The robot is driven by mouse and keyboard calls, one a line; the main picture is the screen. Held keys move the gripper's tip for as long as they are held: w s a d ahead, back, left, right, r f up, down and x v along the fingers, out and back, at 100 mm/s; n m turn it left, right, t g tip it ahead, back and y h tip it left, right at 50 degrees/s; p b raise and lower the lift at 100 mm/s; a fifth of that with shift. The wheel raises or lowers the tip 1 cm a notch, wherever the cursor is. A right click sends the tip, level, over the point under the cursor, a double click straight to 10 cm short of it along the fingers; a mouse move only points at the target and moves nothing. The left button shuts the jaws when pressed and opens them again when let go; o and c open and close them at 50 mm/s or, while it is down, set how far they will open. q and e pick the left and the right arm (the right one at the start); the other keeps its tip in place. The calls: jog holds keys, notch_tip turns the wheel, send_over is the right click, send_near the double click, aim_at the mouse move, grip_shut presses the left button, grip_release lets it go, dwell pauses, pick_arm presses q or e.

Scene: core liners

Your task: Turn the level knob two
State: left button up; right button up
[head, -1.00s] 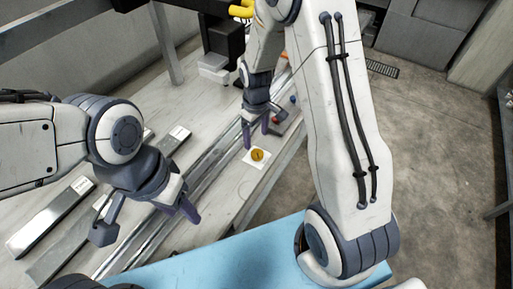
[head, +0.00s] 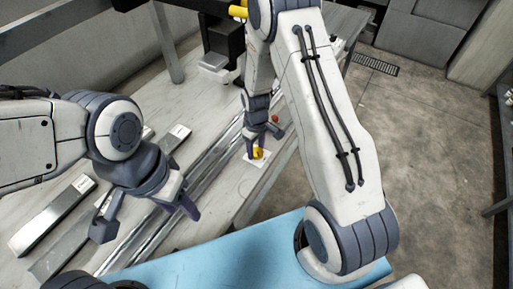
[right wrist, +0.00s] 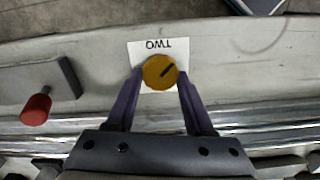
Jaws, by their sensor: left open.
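The yellow level knob (right wrist: 160,72) has a dark pointer mark and sits on a white plate (right wrist: 147,48) that reads "TWO", upside down in the right wrist view. In the head view the knob (head: 257,153) is on the bench near its right edge. My right gripper (right wrist: 160,80) is open, with one finger on each side of the knob; whether the fingers touch it I cannot tell. It also shows in the head view (head: 262,148), pointing down at the knob. My left gripper (head: 150,220) is open and empty over the left part of the bench.
A red knob (right wrist: 36,108) on a grey block stands to the left in the right wrist view. Long metal rails (head: 190,190) run along the bench. Metal core liners (head: 50,215) lie at the left. A light-blue surface (head: 240,262) is in front.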

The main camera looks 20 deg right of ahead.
aim_at(256, 150)
grip_shut()
jog(key=m, duration=0.5)
jog(key=shift+w+d, duration=0.1)
jog(key=shift+d, duration=0.05)
jog(key=o, duration=1.2)
grip_release()
jog(key=shift+c, duration=0.2)
notch_tip(256, 150, up, 10)
jog(key=b, duration=0.1)
jog(key=shift+r, duration=0.25)
